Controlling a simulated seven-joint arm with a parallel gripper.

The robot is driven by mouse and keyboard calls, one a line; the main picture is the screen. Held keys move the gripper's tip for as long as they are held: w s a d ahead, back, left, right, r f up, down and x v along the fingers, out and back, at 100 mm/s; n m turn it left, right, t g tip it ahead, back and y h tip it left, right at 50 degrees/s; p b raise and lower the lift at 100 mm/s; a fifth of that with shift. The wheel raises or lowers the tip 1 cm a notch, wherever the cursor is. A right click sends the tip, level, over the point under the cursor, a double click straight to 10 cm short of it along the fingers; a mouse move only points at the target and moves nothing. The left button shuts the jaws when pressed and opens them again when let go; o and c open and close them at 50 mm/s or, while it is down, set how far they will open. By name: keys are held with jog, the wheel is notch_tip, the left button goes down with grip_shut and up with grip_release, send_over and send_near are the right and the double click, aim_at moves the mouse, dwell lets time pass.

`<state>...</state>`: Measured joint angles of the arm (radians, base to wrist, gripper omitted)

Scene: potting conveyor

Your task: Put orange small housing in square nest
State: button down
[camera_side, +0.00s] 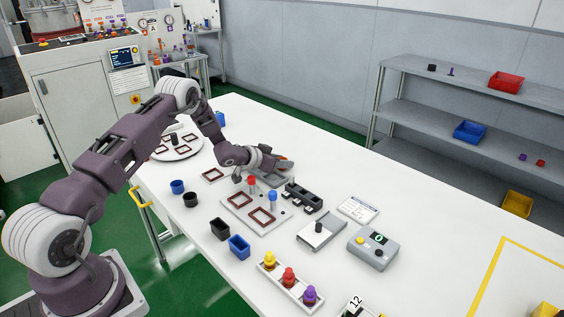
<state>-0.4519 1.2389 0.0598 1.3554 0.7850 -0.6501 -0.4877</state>
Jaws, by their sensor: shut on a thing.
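My gripper (280,165) is over the middle of the white table, shut on the orange small housing (286,161), of which only a small orange part shows at the fingertips. The fingers are too small to make out clearly. Dark red-brown square frames that look like square nests sit on a pale plate, one at the left (240,199) and one nearer the front (263,217). Another square frame (213,174) lies left of my gripper. The held housing is behind and to the right of these frames, apart from them.
Red and blue capped posts (272,197) stand on the plate close to the frames. A black clamp-like block (303,196) is to its right. Blue and black cups (190,199) stand left. A round turntable (184,152) with more frames is at back left.

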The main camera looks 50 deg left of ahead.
jog(key=c, duration=0.9)
grip_release()
jog(key=shift+f, duration=0.1)
jog(key=shift+c, duration=0.2)
